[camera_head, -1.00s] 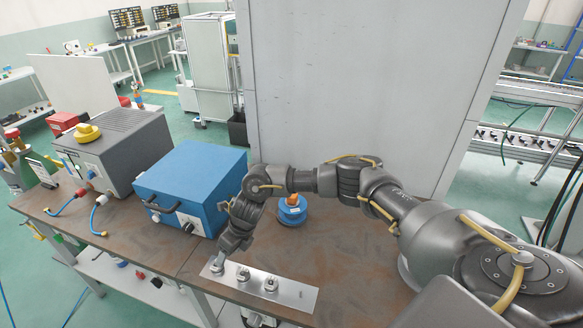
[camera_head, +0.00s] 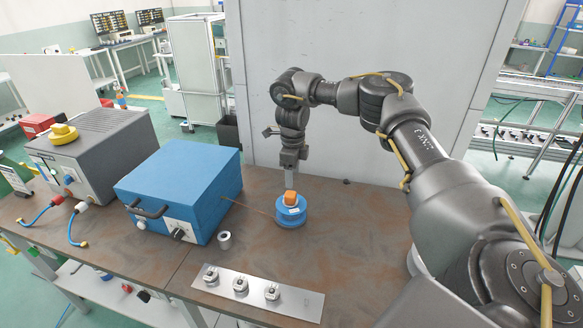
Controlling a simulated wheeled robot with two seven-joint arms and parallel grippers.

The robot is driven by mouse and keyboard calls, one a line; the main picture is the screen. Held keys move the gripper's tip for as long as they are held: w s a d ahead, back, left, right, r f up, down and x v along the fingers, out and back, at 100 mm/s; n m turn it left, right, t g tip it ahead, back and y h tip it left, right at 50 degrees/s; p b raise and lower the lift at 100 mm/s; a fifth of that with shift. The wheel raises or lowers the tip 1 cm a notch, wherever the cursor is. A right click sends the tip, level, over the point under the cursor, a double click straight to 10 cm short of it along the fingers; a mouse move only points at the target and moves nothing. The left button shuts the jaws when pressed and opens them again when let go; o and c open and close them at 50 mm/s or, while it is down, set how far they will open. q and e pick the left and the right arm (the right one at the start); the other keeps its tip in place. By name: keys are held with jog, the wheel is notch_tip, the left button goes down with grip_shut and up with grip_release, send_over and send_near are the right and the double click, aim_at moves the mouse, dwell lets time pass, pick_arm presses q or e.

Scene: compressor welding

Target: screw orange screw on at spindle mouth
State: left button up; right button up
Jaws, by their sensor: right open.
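A small orange piece (camera_head: 290,198), which looks like the orange screw, sits on top of a round blue unit (camera_head: 291,216) on the brown bench. My right gripper (camera_head: 290,184) points down just above the orange piece. It is open, and I see nothing held in it. I cannot tell whether its fingertips touch the orange piece. I cannot make out a clearly separate spindle mouth. My left gripper is not in view.
A blue box (camera_head: 178,188) with a black handle stands left of the blue unit. A small metal ring (camera_head: 224,240) lies on the bench (camera_head: 350,240). A metal plate (camera_head: 315,301) with three fittings lies in front. A grey panel (camera_head: 380,50) rises behind.

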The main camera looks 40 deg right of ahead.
aim_at(292, 194)
notch_tip(292, 194, down, 8)
jog(key=shift+w+f+p, duration=0.1)
jog(key=shift+f+p, duration=0.15)
jog(key=shift+p, duration=0.55)
grip_shut()
jog(key=m+p, duration=0.2)
jog(key=shift+a+r+m, duration=0.15)
jog(key=shift+r+m, duration=0.1)
jog(key=shift+m, duration=0.15)
jog(key=shift+f+m+p, duration=0.15)
jog(key=shift+m+p, duration=0.5)
jog(key=shift+m, duration=0.55)
jog(key=shift+f+m, duration=0.1)
jog(key=shift+m, duration=0.2)
